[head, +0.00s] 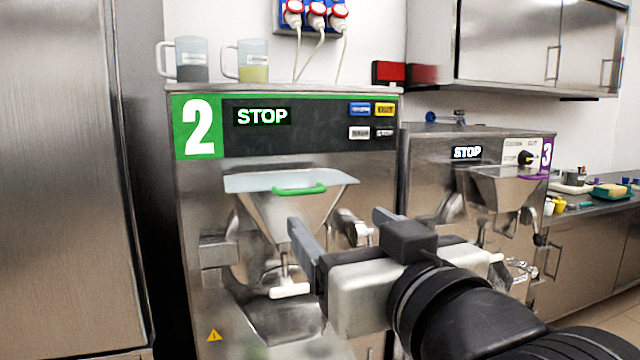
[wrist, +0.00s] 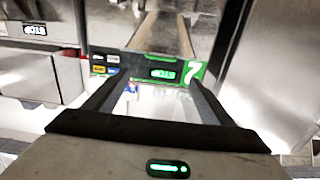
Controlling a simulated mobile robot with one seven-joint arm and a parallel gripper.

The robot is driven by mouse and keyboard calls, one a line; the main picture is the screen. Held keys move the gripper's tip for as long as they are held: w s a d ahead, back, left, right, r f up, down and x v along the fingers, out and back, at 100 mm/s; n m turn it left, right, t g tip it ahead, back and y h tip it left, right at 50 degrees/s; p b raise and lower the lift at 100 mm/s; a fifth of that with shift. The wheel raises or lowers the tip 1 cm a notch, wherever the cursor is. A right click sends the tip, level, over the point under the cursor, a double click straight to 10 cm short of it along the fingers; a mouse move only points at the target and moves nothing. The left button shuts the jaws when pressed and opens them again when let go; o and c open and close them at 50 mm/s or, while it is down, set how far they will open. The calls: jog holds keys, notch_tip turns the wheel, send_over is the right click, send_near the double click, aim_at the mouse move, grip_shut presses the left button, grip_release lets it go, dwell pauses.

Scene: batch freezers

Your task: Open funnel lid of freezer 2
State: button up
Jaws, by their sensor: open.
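Freezer 2 (head: 215,190) stands in the middle of the head view, with a green panel edge and a white "2". Its steel funnel (head: 290,215) sticks out at the front. The pale flat funnel lid (head: 250,181) lies level over the funnel's top, with a green handle (head: 299,189) at its front edge. My gripper (head: 335,218) is open and empty, below and right of the handle and apart from it. In the wrist view my gripper (wrist: 156,80) shows two spread fingers, with the freezer 2 panel (wrist: 140,68) upside down beyond them. I cannot make out the lid there.
A white-handled spout lever (head: 290,290) hangs below the funnel. Two jugs (head: 191,60) (head: 253,60) stand on top of freezer 2. Freezer 3 (head: 425,165) with its own funnel is at the right, and a tall steel cabinet (head: 60,180) is at the left.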

aim_at(304, 193)
jog(key=p+x, duration=0.1)
jog(key=x, duration=1.6)
jog(key=shift+w+a+f, duration=0.1)
jog(key=shift+w+f, duration=0.05)
jog(key=shift+w, duration=0.1)
